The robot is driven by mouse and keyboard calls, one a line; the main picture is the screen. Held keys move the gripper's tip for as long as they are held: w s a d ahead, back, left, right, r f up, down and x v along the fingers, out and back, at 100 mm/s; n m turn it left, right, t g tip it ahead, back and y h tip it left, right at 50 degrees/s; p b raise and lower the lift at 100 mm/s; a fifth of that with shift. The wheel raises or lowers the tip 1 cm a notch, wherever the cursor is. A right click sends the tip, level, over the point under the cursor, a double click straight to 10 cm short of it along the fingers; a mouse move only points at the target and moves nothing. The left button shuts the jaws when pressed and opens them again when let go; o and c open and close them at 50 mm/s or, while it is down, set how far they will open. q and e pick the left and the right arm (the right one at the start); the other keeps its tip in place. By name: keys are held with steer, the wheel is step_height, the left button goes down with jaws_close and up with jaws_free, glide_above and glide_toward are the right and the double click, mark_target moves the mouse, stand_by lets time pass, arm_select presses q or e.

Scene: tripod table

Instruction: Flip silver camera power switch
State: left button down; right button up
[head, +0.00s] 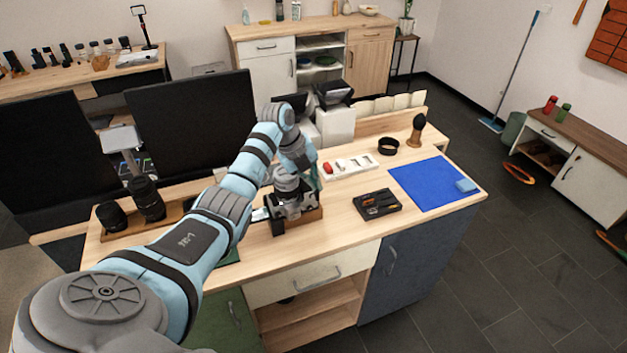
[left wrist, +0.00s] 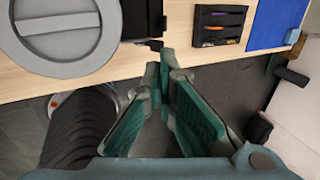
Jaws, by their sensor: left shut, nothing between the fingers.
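A silver and black device (head: 293,207), which looks like the silver camera, stands on a small wooden block near the table's front edge. My left arm hides much of it, and its power switch cannot be made out. In the left wrist view a large round grey part (left wrist: 62,28) and a black body beside it (left wrist: 140,18) fill the top left; they look like parts of this camera. My left gripper (left wrist: 163,62) is shut and empty, its green-padded fingers together to the right of the round part. In the head view it is beside the camera (head: 316,180), partly hidden. My right gripper is not in view.
A black organizer tray (head: 377,204) and a blue mat (head: 425,184) lie to the right. A white tray (head: 348,166) and black ring (head: 388,146) are behind. Black lenses (head: 147,198) and monitors (head: 193,120) stand left. The wooden tabletop (head: 345,225) is bare between camera and organizer.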

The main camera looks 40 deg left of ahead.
arm_select(q)
step_height(320, 180, up, 10)
steer(key=w+d+p, duration=0.1)
steer(key=w+p, duration=0.1)
steer(key=p, duration=0.1)
steer(key=shift+d+f, duration=0.15)
